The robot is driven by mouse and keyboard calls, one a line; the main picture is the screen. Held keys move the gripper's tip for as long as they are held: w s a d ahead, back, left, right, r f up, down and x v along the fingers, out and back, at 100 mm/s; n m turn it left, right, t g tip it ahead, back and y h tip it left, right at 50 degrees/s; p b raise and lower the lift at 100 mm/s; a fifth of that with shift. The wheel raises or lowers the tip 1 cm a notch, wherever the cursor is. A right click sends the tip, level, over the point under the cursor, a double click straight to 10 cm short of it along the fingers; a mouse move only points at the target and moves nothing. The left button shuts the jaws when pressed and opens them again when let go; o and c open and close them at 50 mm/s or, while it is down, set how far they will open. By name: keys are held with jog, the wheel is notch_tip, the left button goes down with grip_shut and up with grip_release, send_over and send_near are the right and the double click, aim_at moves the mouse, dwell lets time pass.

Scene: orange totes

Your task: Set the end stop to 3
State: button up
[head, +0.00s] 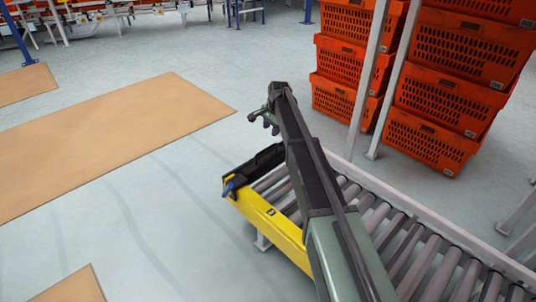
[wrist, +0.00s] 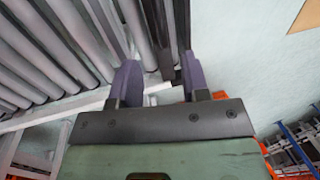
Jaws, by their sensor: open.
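A black bar (head: 258,165), which looks like the end stop, lies across the far end of the roller conveyor (head: 385,215). A blue handle or knob (head: 229,187) sits at its left end, by the tip of the yellow side rail (head: 265,220). No number can be read on it. My gripper (head: 265,120) is above and beyond the bar in the head view, apart from it. In the wrist view my gripper (wrist: 160,78) has its two purple fingers spread, with nothing between them. Conveyor rollers (wrist: 75,40) and a pale rail show beyond the fingers.
Stacks of orange totes (head: 350,60) stand behind the conveyor at the right, near pale upright posts (head: 370,75). Brown floor panels (head: 110,140) lie at the left. The grey floor left of the conveyor is clear. My arm covers part of the conveyor.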

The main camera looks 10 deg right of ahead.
aim_at(268, 148)
jog(key=f+b, duration=0.3)
jog(key=w+f+b, duration=0.1)
jog(key=f+b, duration=0.3)
jog(key=a+f+b, duration=0.1)
jog(key=f+b, duration=0.3)
jog(key=shift+w+a, duration=0.1)
jog(key=shift+w, duration=0.25)
jog(key=shift+r, duration=0.2)
jog(key=shift+c, duration=0.2)
grip_shut()
